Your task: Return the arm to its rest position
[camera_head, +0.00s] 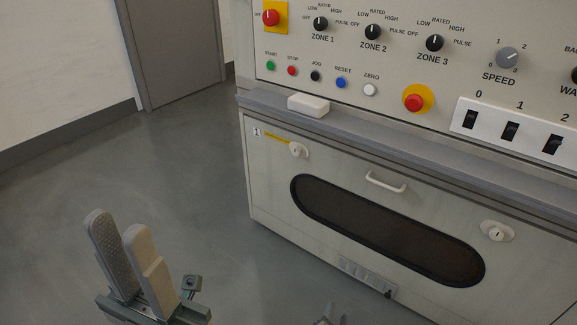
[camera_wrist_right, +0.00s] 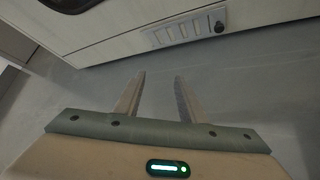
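My left gripper (camera_head: 115,224) is low at the left in the head view, raised in front of the grey floor. Its two pale fingers stand apart with nothing between them, and the textured inner pad of one shows. My right gripper (camera_wrist_right: 159,76) shows in its wrist view with both fingers spread and only floor between them. In the head view just a small tip of it (camera_head: 328,318) shows at the bottom edge; the rest is out of frame. Neither gripper touches anything visible.
A control cabinet (camera_head: 262,195) with knobs, buttons and switches stands at the right. Its lower door has a dark oval window (camera_head: 385,232) and a handle (camera_head: 385,183). A white block (camera_head: 308,105) lies on its ledge (camera_head: 350,128). Open floor (camera_head: 150,190) lies left.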

